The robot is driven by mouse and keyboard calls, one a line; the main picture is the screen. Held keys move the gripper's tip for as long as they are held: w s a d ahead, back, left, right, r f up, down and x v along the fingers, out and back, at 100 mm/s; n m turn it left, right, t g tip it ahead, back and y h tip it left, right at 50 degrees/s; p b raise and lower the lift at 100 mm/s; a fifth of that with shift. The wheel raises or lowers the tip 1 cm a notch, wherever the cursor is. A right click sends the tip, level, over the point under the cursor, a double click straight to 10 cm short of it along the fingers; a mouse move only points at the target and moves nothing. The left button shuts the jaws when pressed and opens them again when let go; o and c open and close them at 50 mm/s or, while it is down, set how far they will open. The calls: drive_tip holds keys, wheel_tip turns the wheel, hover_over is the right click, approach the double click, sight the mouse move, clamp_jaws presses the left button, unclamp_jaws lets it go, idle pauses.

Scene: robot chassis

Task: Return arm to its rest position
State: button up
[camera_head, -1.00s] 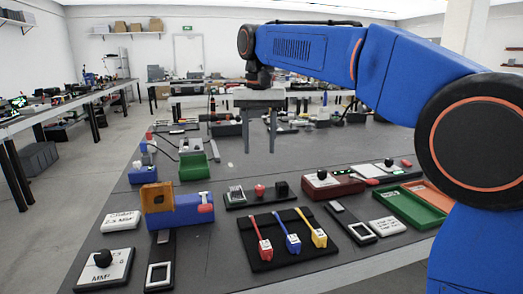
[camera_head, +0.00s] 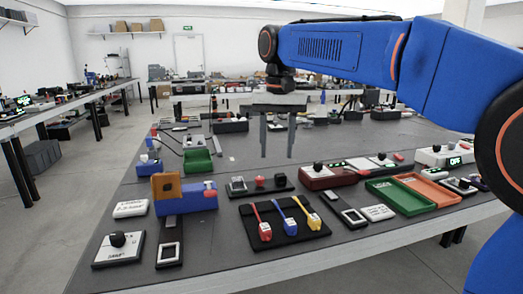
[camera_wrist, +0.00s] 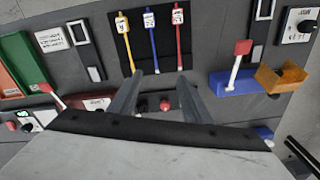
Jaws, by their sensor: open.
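My arm is blue with black and orange joints and reaches in from the right in the head view. My gripper (camera_head: 277,153) hangs pointing down above the dark table (camera_head: 240,155), clear of its objects. Its two grey fingers are apart with nothing between them. In the wrist view my gripper (camera_wrist: 156,88) is also open and empty, its fingers spread over the table beside the black mat with the coloured tools. The fingers hide part of a small dark fixture with a red knob (camera_wrist: 165,104).
A black mat (camera_head: 290,238) holds red, blue and yellow tools. A blue block with an orange part (camera_head: 187,203) stands left of it. Green (camera_head: 400,197) and orange (camera_head: 426,188) trays lie at the right. Other benches stand behind. Floor at the left is open.

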drive_tip(key=s+d+f+t, duration=0.1)
drive_tip(key=s+d+f, duration=0.3)
drive_tip(key=s+d, duration=0.35)
drive_tip(key=s+d+f+t, duration=0.1)
drive_tip(key=s+d+f, duration=0.45)
drive_tip(key=d, duration=0.35)
drive_tip(key=s+d+f+t, duration=0.1)
drive_tip(key=s+d+f, duration=0.3)
drive_tip(key=s+f, duration=0.3)
drive_tip(key=s+d+f+t, duration=0.1)
drive_tip(key=s+d+f, duration=0.3)
drive_tip(key=s+f, duration=0.4)
drive_tip(key=shift+d, duration=0.25)
